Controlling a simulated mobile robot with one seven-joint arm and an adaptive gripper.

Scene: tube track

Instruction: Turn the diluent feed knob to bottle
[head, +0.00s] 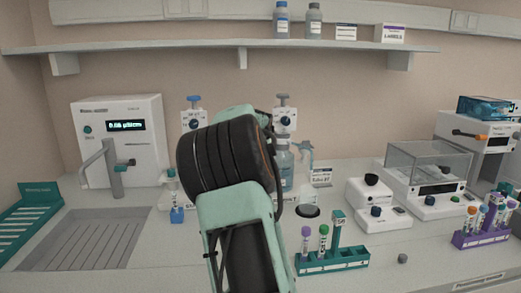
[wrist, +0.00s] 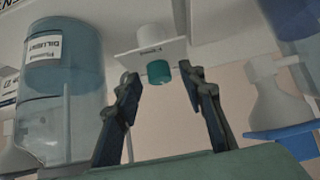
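I cannot tell which setting the knob points to. My gripper (wrist: 158,76) is open, its two dark fingers apart on either side of the knob in the picture. No contact shows. A clear blue bottle (wrist: 62,95) with an upside-down DILUENT label is at left. In the head view, my arm hides the gripper and the knob; a blue bottle (head: 284,168) shows partly behind the arm.
A teal tube rack (head: 333,260) sits at the front.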

